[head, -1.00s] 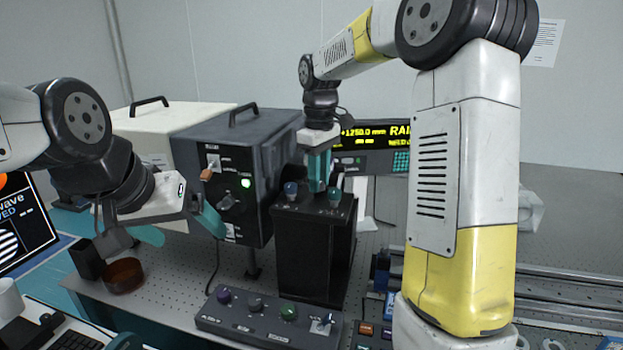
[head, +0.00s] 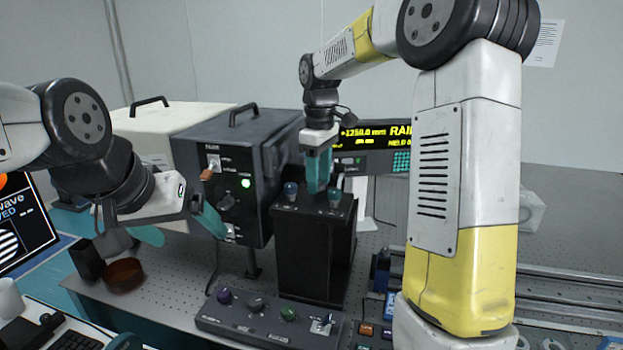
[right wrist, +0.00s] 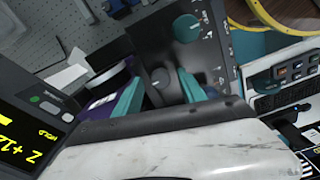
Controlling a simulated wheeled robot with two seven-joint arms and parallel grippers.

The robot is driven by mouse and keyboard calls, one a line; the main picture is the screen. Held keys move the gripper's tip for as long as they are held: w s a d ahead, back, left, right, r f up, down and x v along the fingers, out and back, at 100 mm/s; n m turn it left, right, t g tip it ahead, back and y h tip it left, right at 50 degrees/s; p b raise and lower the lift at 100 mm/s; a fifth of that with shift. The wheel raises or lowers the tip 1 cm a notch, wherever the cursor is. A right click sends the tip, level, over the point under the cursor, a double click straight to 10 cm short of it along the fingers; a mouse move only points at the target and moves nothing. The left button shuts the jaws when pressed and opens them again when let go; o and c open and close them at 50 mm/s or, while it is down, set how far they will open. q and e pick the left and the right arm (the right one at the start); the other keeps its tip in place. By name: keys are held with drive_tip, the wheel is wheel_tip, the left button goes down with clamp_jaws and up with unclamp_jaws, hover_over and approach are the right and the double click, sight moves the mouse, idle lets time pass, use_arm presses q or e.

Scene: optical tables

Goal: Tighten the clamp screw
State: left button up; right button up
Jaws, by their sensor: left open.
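My right gripper (head: 318,172) points down at the top of a tall black box (head: 310,250) in the head view. A blue-grey knob (head: 291,191) and a teal knob (head: 335,196) stand on that top beside the fingers. In the right wrist view my right gripper (right wrist: 160,78) has its two teal fingers apart, with a dark round knob (right wrist: 160,84) between them and no clear contact. A teal knob (right wrist: 186,28) is beyond them. I cannot tell for sure which piece is the clamp screw. My left gripper (head: 178,226) is open and empty at the left.
A dark instrument case (head: 225,150) stands left of the black box. A control panel with several knobs (head: 265,320) lies in front. A brown dish (head: 124,274) is at left. A yellow-lettered display (head: 375,140) stands behind; rails (head: 570,290) run at right.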

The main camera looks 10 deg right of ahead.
wheel_tip(320, 180, up, 7)
drive_tip(key=shift+f, duration=0.1)
drive_tip(key=shift+r, duration=0.5)
